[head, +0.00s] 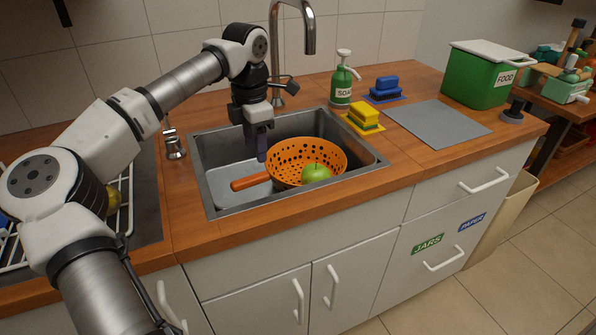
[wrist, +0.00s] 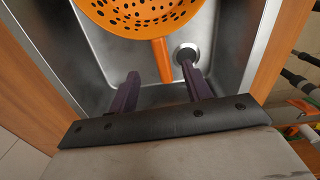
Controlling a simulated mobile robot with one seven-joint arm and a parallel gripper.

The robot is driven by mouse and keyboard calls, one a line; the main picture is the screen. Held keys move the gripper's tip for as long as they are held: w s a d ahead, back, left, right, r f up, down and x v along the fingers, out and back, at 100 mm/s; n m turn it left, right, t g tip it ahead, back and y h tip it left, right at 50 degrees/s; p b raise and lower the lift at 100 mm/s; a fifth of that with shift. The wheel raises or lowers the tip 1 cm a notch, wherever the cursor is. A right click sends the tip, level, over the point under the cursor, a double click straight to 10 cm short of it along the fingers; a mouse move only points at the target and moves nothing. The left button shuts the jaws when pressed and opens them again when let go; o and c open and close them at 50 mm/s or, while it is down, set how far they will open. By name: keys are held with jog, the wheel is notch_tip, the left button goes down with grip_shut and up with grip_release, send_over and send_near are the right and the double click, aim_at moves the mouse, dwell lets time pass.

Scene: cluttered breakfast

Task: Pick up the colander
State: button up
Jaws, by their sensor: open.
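The orange colander (head: 325,153) sits tilted in the sink, with round holes in its bowl and a handle (head: 250,182) pointing left. A green apple (head: 316,174) shows at its near side; I cannot tell whether it lies in the bowl or in front of it. My gripper (head: 261,150) is over the sink, left of the bowl, pointing down. In the wrist view, the colander (wrist: 135,12) is at the top and its handle reaches down between the two open fingers (wrist: 160,88). The fingers appear apart from the handle.
A soap bottle (head: 341,85), yellow sponges (head: 363,115), blue sponges (head: 386,88) and a grey mat (head: 437,123) lie behind and right. The faucet (head: 308,30) rises behind the sink. A green food bin (head: 480,80) stands far right.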

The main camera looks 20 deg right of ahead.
aim_at(259, 175)
notch_tip(259, 175, down, 10)
jog(key=shift+r, duration=0.1)
grip_shut()
dwell(0.6)
